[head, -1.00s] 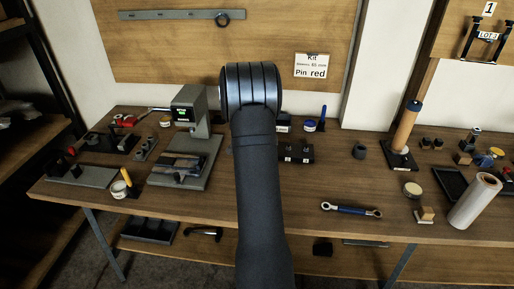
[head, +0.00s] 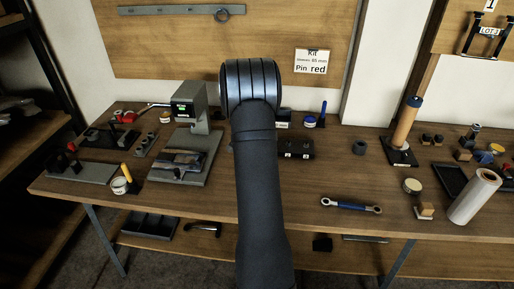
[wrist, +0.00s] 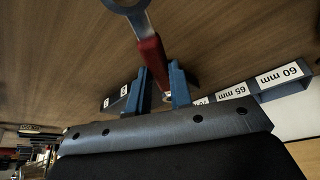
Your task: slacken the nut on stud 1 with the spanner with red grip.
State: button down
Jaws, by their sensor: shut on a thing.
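In the wrist view my gripper (wrist: 162,90), with blue fingers, is shut on the spanner with red grip (wrist: 152,58). The spanner's grey ring end (wrist: 128,3) reaches out past the fingers to the top edge, partly cut off. In the head view my own arm hides the gripper and this spanner. A dark block (head: 297,150) with small white labels stands just right of my arm; the labels are too small to read. I cannot make out stud 1 or its nut.
A spanner with blue grip (head: 350,206) lies at the bench front. A grey machine (head: 190,150) stands left of my arm, with a cup (head: 119,185) beside it. A paper roll (head: 474,197) lies at the right. The bench right of my arm has bare wood.

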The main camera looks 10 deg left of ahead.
jog(key=shift+f, duration=0.25)
dwell(0.3)
jog(key=shift+s+d+n+t+y, duration=0.15)
jog(key=shift+s+d+n+y, duration=0.1)
jog(key=shift+d+n, duration=0.45)
jog(key=shift+s+d+n+t+y, duration=0.15)
jog(key=shift+d+n+y, duration=0.15)
jog(key=shift+d+n, duration=0.4)
jog(key=shift+s+d+n+t+y, duration=0.1)
jog(key=shift+s+d+n+y, duration=0.25)
jog(key=shift+n, duration=0.55)
jog(key=shift+w+d, duration=0.1)
jog(key=shift+w, duration=0.05)
jog(key=shift+d, duration=0.1)
jog(key=shift+d+n, duration=0.4)
jog(key=shift+n, duration=0.1)
jog(key=shift+w+d+n+y, duration=0.15)
jog(key=shift+d+n+y, duration=0.65)
jog(key=shift+d+n, duration=0.8)
jog(key=shift+a, duration=0.15)
jog(key=shift+w+d+n+g+y, duration=0.15)
jog(key=shift+w+d+n+y, duration=0.15)
jog(key=shift+d+n, duration=0.4)
jog(key=shift+w+d+n+g+y, duration=0.25)
jog(key=shift+d+n, duration=0.2)
jog(key=shift+n, duration=0.5)
jog(key=shift+w+d+n+g+y, duration=0.1)
jog(key=shift+w+d+n+y, duration=0.2)
jog(key=shift+d+n, duration=0.4)
